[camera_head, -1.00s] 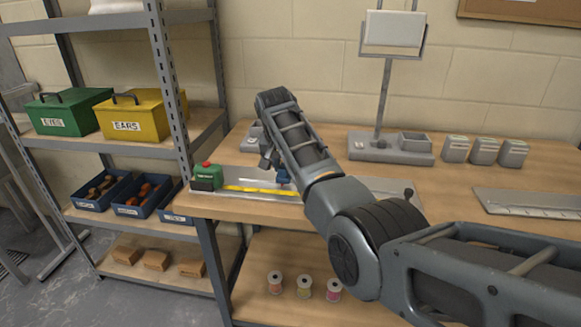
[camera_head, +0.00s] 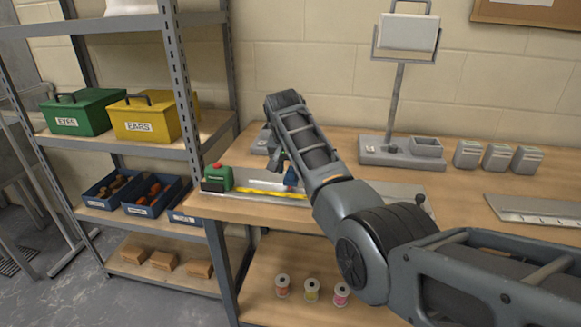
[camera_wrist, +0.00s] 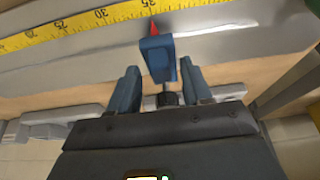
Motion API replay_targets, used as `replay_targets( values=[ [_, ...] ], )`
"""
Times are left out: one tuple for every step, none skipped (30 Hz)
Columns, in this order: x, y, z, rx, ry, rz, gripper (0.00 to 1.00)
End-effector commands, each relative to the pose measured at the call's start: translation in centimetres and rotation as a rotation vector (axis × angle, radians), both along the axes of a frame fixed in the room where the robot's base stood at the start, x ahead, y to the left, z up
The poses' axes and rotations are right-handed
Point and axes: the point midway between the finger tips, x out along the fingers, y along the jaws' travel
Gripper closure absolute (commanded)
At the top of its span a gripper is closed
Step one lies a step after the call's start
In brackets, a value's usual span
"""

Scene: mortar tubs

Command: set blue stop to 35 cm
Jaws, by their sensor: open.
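The blue stop (camera_head: 291,178) sits on the metal rail with the yellow tape scale (camera_head: 262,192) on the bench. In the wrist view the blue stop (camera_wrist: 157,58) stands between my gripper's (camera_wrist: 159,85) two open fingers, with a visible gap to the left finger and a narrower one to the right. The exact mark under the tip is too small to read. In the head view my gripper (camera_head: 283,165) is partly hidden by the arm.
A green device with a red button (camera_head: 217,177) stands at the rail's left end. A grey stand (camera_head: 400,150) and several grey containers (camera_head: 497,157) are behind and right. Another ruled metal plate (camera_head: 540,210) lies at right. Shelving (camera_head: 185,100) stands left.

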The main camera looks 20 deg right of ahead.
Motion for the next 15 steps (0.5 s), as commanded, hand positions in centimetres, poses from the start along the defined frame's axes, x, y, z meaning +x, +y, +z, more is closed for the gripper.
replay_targets(
  values=[
    [0.0,0.1,0.2,0.0,-0.001,0.0,0.51],
    [-0.1,0.1,0.4,0.0,-0.002,0.0,0.51],
    [-0.2,0.2,0.8,-0.001,-0.003,0.0,0.51],
    [-0.3,0.3,1.1,0.0,-0.002,0.0,0.51],
    [-0.4,0.4,1.4,-0.001,-0.004,0.001,0.51],
    [-0.6,0.5,2.0,0.0,-0.004,0.001,0.51],
    [-0.7,0.6,2.4,0.0,-0.005,0.001,0.51],
    [-0.9,0.8,2.9,0.0,-0.004,0.001,0.51],
    [-1.1,0.9,3.5,0.0,-0.005,0.001,0.51],
    [-1.3,1.0,4.0,0.0,-0.004,0.001,0.51],
    [-1.4,1.1,4.4,0.0,-0.005,0.001,0.51],
    [-1.7,1.2,5.0,0.0,-0.004,0.001,0.51],
    [-1.8,1.3,5.4,0.0,-0.003,0.002,0.51],
    [-1.9,1.4,5.7,0.0,-0.002,0.002,0.51],
    [-2.0,1.5,6.1,0.0,-0.004,0.001,0.51]
  ],
)
